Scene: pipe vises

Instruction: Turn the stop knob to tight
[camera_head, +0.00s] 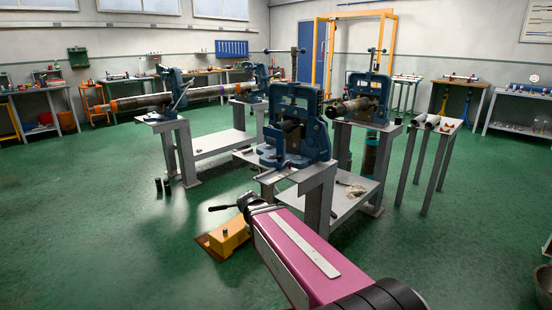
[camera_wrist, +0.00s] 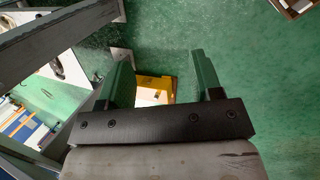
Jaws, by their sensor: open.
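A blue pipe vise (camera_head: 283,157) stands on a grey steel stand in the middle of the head view. I cannot pick out the stop knob for certain in either view. A dark lever with a black grip (camera_head: 222,208) shows low in front of the stand, close to my arm's end. My gripper (camera_wrist: 160,57) is open and empty in the wrist view, its two fingers apart above the green floor. A yellow block (camera_head: 230,236) lies on the floor below my arm's end; a yellow thing (camera_wrist: 150,84) also shows between the fingers in the wrist view.
More blue vises holding pipes stand at the left (camera_head: 172,84) and behind right (camera_head: 372,82). A small table with pipe pieces (camera_head: 449,128) stands at right. Stand beams (camera_wrist: 62,32) run close to the gripper's left. Open floor lies at front left.

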